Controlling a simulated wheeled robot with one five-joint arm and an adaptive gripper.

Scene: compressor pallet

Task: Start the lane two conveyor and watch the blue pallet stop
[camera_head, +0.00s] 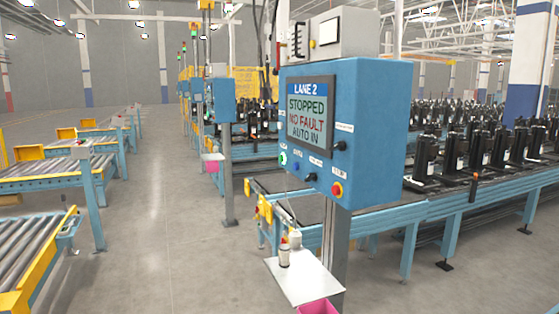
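The blue lane two control box (378,135) stands on a grey post in the middle of the view. Its screen (309,112) reads LANE 2, STOPPED, NO FAULT, AUTO IN. Below the screen are a bright green button (283,157), a blue button (296,166), a dark knob (310,177) and a red stop button on a yellow base (337,189); their small labels are unreadable. A conveyor with a blue frame (440,208) runs behind the box and carries several black compressors (480,153). I cannot pick out a blue pallet. My gripper is not in view.
A small white shelf (302,280) with bottles juts out below the box, above a pink bin (318,307). Another blue control box (220,100) stands farther back. Yellow-edged roller conveyors (35,250) line the left. The grey aisle floor (165,220) between is clear.

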